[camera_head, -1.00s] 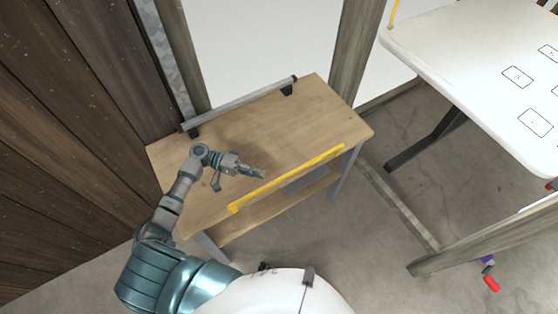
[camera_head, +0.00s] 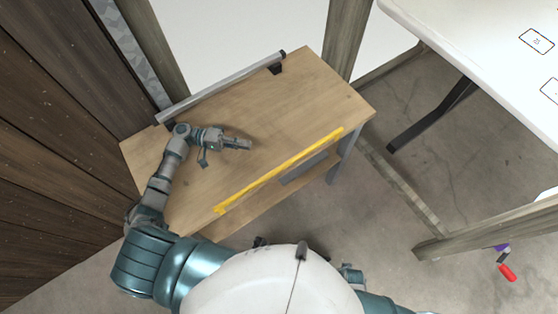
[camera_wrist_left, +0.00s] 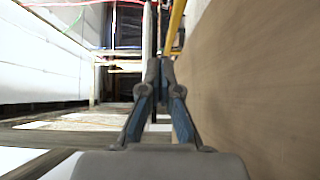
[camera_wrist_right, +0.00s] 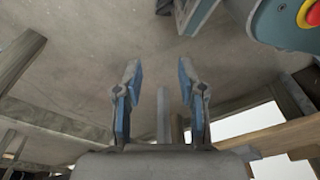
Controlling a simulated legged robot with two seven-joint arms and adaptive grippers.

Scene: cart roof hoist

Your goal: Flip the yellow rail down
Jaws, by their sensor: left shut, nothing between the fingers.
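The yellow rail (camera_head: 280,172) runs along the front edge of the wooden bench in the head view. A yellow bar (camera_wrist_left: 176,25) also shows in the left wrist view, beyond the fingers. My left gripper (camera_head: 248,144) is over the bench top, behind the yellow rail and apart from it. Its fingers (camera_wrist_left: 160,65) are shut and hold nothing. My right gripper (camera_wrist_right: 161,85) is open and empty in the right wrist view, with floor beyond it. In the head view its fingers are hidden behind my body.
The wooden bench (camera_head: 310,95) has a grey bar (camera_head: 222,86) along its back edge. A white table (camera_head: 470,40) stands at the right. A wooden post (camera_head: 490,225) and a red-handled crank (camera_head: 507,272) are at the lower right. A plank wall (camera_head: 45,150) is close on the left.

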